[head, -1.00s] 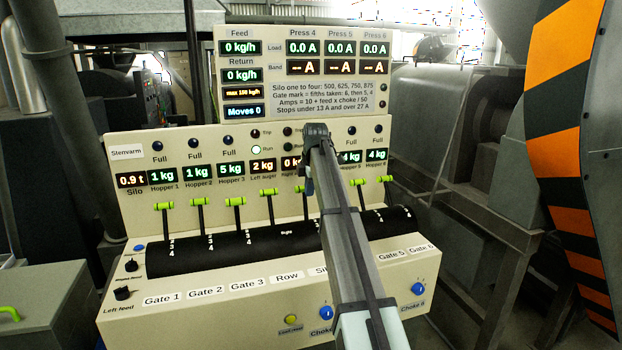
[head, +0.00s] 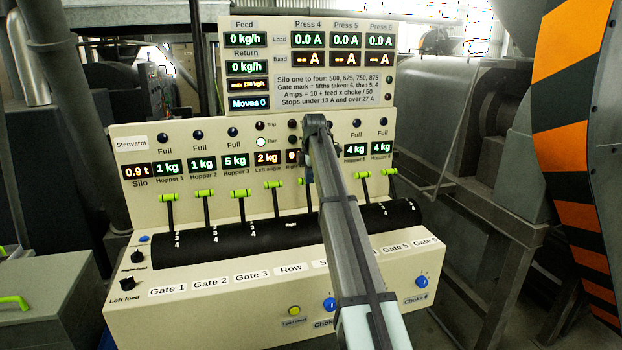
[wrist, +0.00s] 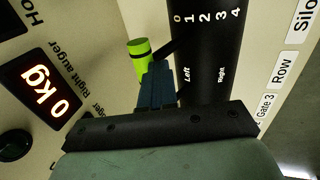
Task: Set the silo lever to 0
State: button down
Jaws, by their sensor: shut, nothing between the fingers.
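The silo lever has a bright green handle (wrist: 139,50) in the wrist view. Its dark stem leans toward the drum and meets it near the 0 of the 0 to 4 scale (wrist: 207,17). My gripper (wrist: 157,92) is shut and empty, its fingertips very close to the handle; whether they touch it, I cannot tell. In the head view my gripper (head: 309,178) is over the panel at the silo column, and the arm hides most of that lever and part of the Silo label.
The row lever (head: 274,184) stands just left, and gate levers line both sides, such as Gate 3 (head: 240,193) and Gate 5 (head: 362,173). They rise from a black drum (head: 215,239). The display board (head: 311,65) stands behind. Moves reads 0.

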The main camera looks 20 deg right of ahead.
jog(key=w+f, duration=0.1)
jog(key=w, duration=0.5)
jog(key=shift+f, duration=0.4)
